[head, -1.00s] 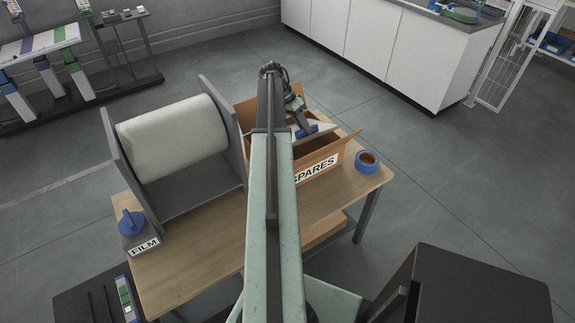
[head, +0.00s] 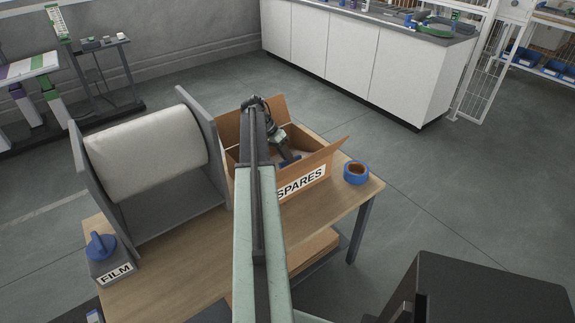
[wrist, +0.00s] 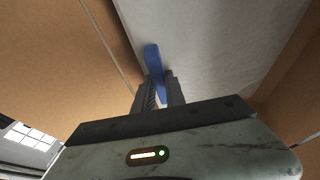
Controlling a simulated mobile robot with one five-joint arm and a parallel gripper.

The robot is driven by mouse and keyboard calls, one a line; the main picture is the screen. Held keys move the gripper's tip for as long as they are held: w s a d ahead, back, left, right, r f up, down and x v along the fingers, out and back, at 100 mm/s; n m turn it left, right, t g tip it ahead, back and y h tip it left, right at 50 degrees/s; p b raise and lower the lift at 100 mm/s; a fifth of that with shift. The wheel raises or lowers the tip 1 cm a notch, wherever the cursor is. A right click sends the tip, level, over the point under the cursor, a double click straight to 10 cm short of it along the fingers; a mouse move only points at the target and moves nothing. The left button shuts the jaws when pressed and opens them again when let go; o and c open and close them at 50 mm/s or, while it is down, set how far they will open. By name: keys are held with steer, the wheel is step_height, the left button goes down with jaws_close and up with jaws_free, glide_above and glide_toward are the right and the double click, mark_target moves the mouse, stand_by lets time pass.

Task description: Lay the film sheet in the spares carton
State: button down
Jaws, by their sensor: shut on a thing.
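The spares carton (head: 318,166) is an open brown box with its flaps spread and a SPARES label on its front. My gripper (head: 284,150) reaches down inside it. In the wrist view my gripper (wrist: 159,82) is shut on a blue strip (wrist: 153,60), which lies against the pale film sheet (wrist: 220,45). The sheet spreads between the brown carton walls. The strip seems to be a tab of the sheet. Whether the sheet rests fully on the carton's bottom I cannot tell. My arm and the carton's front wall hide much of the inside in the head view.
A large white film roll (head: 146,152) stands in a grey stand left of the carton. A blue-knobbed FILM block (head: 108,264) sits at the front left of the wooden table (head: 180,262). A blue tape roll (head: 356,173) lies right of the carton.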

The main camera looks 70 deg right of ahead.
steer(key=shift+f, duration=0.15)
steer(key=c, duration=1.4)
jaws_free()
steer(key=shift+r, duration=0.4)
steer(key=p+v, duration=1)
steer(key=v, duration=0.2)
steer(key=shift+w+f, duration=0.1)
steer(key=shift+f, duration=0.05)
